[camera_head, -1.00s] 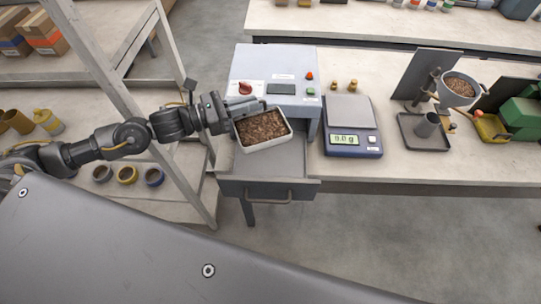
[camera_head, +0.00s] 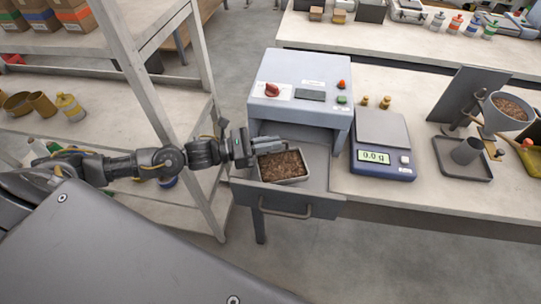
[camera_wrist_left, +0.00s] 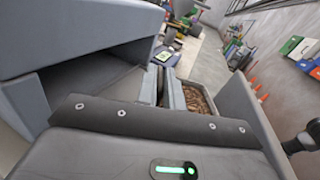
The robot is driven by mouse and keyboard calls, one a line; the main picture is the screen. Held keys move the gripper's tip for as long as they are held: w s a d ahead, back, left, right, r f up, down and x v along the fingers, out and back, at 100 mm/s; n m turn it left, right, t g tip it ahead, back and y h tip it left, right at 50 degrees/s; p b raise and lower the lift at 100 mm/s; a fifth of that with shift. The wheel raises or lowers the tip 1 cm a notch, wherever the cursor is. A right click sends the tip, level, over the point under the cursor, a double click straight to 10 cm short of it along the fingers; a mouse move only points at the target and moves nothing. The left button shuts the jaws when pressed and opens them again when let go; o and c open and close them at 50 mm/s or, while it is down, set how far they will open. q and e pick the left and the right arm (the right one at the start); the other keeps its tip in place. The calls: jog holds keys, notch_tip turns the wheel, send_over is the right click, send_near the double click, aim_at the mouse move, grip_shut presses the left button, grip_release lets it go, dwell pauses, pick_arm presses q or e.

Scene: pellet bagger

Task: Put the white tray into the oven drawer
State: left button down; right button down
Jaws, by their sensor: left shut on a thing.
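The white tray (camera_head: 306,178), filled with brown pellets, is level inside the pulled-out oven drawer (camera_head: 322,200) in the head view. Whether it touches the drawer floor I cannot tell. My left gripper (camera_head: 262,150) comes in from the left and is shut on the tray's left rim. In the left wrist view the fingers (camera_wrist_left: 167,88) stand close together at the tray, and the pellets (camera_wrist_left: 198,104) show just beyond them. The oven (camera_head: 300,85) is a grey-blue box with a red knob, its drawer sticking out below. My right gripper is not in view.
A scale (camera_head: 382,145) reading 0.0 g stands on the bench right of the oven. A funnel stand (camera_head: 465,150) is farther right. A shelf post (camera_head: 150,90) rises close behind my left arm. The drawer handle (camera_head: 286,212) faces the open floor.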

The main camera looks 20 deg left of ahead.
aim_at(270, 153)
pick_arm(q)
jog(key=shift+f+b, duration=1.25)
jog(key=shift+f, duration=0.7)
jog(key=shift+r, duration=0.1)
jog(key=shift+f, duration=0.25)
jog(key=c, duration=1.5)
grip_release()
jog(key=shift+r, duration=0.15)
